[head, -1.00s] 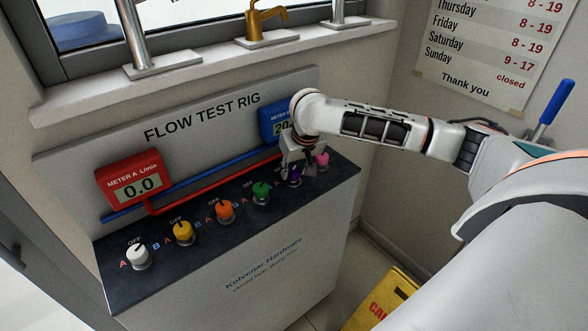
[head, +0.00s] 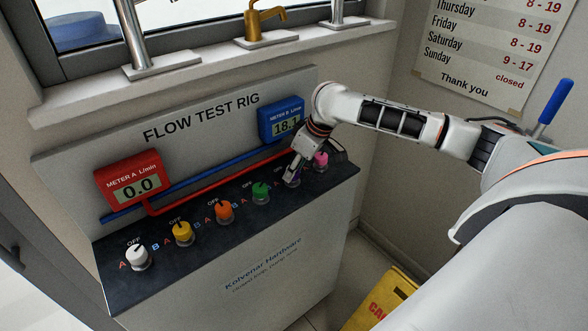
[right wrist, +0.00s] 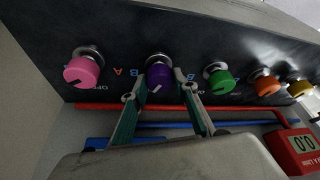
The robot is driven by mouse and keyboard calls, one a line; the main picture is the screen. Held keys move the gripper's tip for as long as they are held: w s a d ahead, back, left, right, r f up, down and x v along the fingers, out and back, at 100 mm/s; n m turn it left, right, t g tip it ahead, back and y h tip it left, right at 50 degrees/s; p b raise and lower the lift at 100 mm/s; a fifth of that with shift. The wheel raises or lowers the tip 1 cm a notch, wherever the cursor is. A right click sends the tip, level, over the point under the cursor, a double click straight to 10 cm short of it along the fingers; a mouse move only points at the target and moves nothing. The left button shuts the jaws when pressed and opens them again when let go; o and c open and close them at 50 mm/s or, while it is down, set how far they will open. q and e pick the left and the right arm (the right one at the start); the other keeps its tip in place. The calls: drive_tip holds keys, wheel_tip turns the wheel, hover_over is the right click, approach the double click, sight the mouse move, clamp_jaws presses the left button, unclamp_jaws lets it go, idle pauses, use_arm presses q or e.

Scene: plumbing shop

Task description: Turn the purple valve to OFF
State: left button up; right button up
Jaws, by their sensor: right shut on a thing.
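The purple valve (right wrist: 159,76) is a round knob on the dark panel of the flow test rig, between the pink and green knobs. In the right wrist view a pale pointer line on it slants toward the lower left. My right gripper (right wrist: 159,92) has one finger on each side of this knob and is shut on it. In the head view the gripper (head: 292,177) reaches down over the purple valve and hides most of it. The blue meter B (head: 284,121) reads about 18.1. The OFF label by the purple valve is mostly hidden. My left gripper is out of view.
The pink knob (head: 320,160) and green knob (head: 260,192) stand close on either side. Orange (head: 224,211), yellow (head: 183,233) and white (head: 138,256) knobs continue left. The red meter A (head: 133,182) reads 0.0. A yellow sign (head: 385,300) stands at the lower right.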

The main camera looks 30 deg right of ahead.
drive_tip(key=n+y, duration=0.1)
drive_tip(key=n, duration=0.2)
drive_tip(key=shift+w+d+g, duration=0.1)
drive_tip(key=shift+g, duration=0.3)
drive_tip(key=shift+n, duration=0.7)
drive_tip(key=shift+g, duration=0.3)
drive_tip(key=o, duration=1)
drive_tip(key=shift+o, duration=0.5)
drive_tip(key=shift+r, duration=0.15)
